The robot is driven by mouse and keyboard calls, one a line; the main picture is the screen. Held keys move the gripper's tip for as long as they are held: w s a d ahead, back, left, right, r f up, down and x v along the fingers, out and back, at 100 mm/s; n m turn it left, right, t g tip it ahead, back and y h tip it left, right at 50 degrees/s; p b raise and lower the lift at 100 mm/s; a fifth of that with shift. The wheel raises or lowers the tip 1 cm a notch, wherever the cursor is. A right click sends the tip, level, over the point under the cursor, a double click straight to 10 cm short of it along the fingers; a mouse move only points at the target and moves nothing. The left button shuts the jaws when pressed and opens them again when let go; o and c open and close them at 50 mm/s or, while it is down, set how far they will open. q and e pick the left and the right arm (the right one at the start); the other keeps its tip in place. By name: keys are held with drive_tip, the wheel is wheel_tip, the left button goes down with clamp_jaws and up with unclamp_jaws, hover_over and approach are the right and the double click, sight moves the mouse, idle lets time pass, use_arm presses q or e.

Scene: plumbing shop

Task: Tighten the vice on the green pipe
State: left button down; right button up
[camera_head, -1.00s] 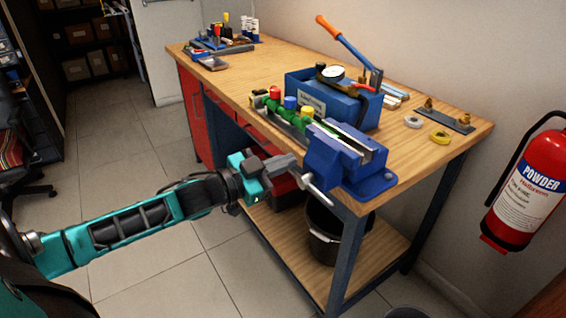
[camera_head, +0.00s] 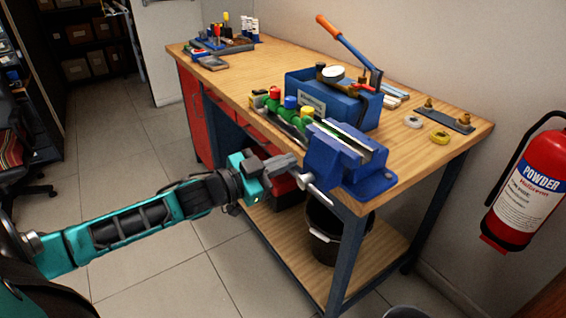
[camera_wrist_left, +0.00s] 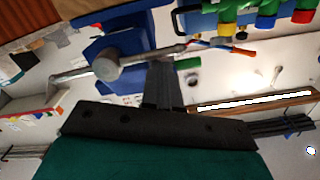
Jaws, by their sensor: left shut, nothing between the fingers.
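The blue vice (camera_head: 322,165) is fixed at the near corner of the workbench. A green pipe (camera_head: 298,119) with red, blue and yellow caps lies at the vice's left end; whether it sits between the jaws is unclear. The grey vice handle (camera_head: 318,194) hangs at the vice's front. My left gripper (camera_head: 293,159) is shut and empty, with its tips close to the handle's upper end. In the left wrist view the fingers (camera_wrist_left: 161,70) are beside the handle bar and its round hub (camera_wrist_left: 106,68); contact cannot be told. My right gripper is out of view.
A black bucket (camera_head: 325,240) stands on the lower shelf. A fire extinguisher (camera_head: 530,185) is at right.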

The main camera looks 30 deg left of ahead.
use_arm(q)
drive_tip(key=shift+f, duration=0.1)
drive_tip(key=shift+w+a+f, duration=0.1)
drive_tip(key=shift+a+f, duration=0.05)
drive_tip(key=shift+f, duration=0.45)
drive_tip(key=shift+f+b, duration=0.45)
drive_tip(key=shift+f, duration=0.2)
drive_tip(key=shift+f, duration=0.75)
